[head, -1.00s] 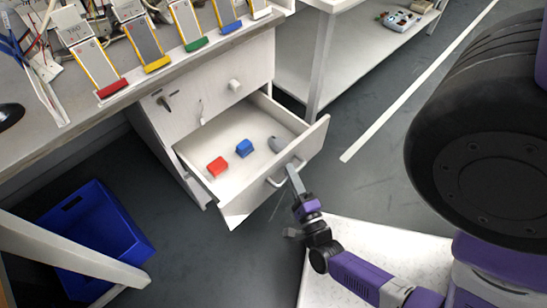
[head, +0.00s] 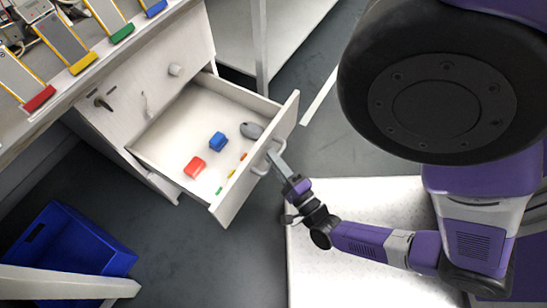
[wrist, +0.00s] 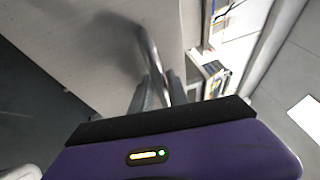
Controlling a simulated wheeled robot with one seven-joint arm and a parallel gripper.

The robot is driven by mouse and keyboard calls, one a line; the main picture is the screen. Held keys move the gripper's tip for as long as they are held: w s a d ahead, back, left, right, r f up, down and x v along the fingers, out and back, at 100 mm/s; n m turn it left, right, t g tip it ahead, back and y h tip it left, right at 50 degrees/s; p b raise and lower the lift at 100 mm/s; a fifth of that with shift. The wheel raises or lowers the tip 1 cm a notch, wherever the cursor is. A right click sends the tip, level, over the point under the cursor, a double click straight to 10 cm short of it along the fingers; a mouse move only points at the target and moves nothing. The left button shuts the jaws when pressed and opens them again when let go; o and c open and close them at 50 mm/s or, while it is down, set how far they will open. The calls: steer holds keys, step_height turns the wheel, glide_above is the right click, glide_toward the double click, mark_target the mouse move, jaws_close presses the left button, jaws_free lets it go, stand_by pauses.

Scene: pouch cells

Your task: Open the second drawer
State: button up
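The second drawer (head: 165,145) is a white drawer below the knobbed top drawer (head: 130,85) of the cabinet. It stands well out, and its inside shows. Its bar handle (head: 262,167) is on the outer front face. My gripper (head: 275,160) is at this handle, with its fingers on the bar. In the wrist view, the handle (wrist: 150,50) runs between the two grey fingers of my gripper (wrist: 160,88), which are closed about it. The exact contact is partly hidden.
Inside the drawer lie a red block (head: 194,167), a blue block (head: 218,141), a grey mouse-like object (head: 251,130) and small coloured pieces near the front. A blue bin (head: 75,245) stands on the floor at lower left. A white table (head: 270,35) stands behind.

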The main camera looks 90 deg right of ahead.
steer(key=shift+s, duration=0.1)
steer(key=v, duration=0.7)
steer(key=shift+s+a, duration=0.15)
steer(key=shift+a, duration=0.2)
stand_by(0.4)
steer(key=w+a+r+n+t+y, duration=0.1)
steer(key=w+a+r+n+y, duration=0.3)
steer(key=r+n, duration=0.45)
steer(key=w+a+r+n+t+y, duration=0.1)
steer(key=w+a+r+n+y, duration=0.1)
steer(key=a+r+n+y, duration=0.65)
steer(key=w+r+n+t+y, duration=0.1)
steer(key=w+r+n+y, duration=0.25)
steer(key=n, duration=0.85)
step_height(320, 180, up, 25)
steer(key=p, duration=2.5)
steer(key=shift+a+n, duration=0.3)
steer(key=shift+n, duration=0.1)
